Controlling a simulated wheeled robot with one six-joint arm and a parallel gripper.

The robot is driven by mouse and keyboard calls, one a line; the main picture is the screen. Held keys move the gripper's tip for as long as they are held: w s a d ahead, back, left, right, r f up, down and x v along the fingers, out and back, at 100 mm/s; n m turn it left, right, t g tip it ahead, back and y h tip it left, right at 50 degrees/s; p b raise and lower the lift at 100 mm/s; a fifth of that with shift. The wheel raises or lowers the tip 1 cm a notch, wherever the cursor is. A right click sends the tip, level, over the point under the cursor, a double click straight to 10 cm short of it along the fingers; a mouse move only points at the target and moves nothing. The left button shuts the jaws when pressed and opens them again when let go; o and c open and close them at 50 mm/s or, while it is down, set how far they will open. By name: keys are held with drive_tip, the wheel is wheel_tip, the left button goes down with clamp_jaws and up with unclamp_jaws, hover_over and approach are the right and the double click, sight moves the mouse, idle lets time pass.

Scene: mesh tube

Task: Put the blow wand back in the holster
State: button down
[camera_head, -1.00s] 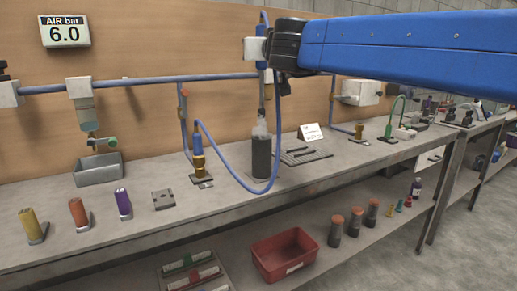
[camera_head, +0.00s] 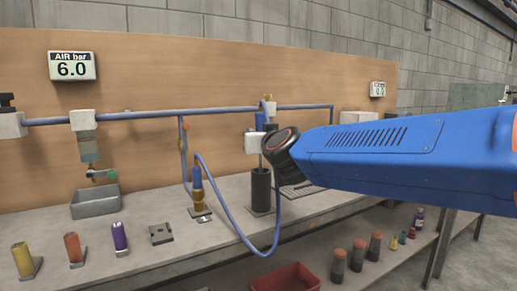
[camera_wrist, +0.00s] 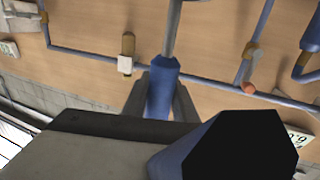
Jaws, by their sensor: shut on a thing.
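The blow wand (camera_head: 261,121) has a blue handle and a thin metal shaft, and hangs upright with the shaft down. My gripper (camera_head: 259,142) is shut on the handle. In the wrist view the blue handle (camera_wrist: 161,90) sits between the two grey fingers. The holster appears to be the dark upright cylinder (camera_head: 261,191) on the bench, directly below my gripper. The shaft runs down to its mouth and its lower part is hidden, seemingly inside. A short gap shows between my gripper and the cylinder's top. A blue hose (camera_head: 236,222) loops from the wand.
A brass and blue fitting (camera_head: 198,190) stands left of the cylinder on the bench (camera_head: 150,262). The blue air pipe (camera_head: 150,114) runs along the wooden back panel. A metal tray (camera_head: 95,203) and several coloured cylinders stand left. A red bin (camera_head: 286,277) sits below.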

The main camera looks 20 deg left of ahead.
drive_tip(key=shift+f, duration=2.2)
drive_tip(key=c, duration=1.4)
unclamp_jaws()
drive_tip(key=shift+c, duration=0.2)
drive_tip(key=v, duration=1.2)
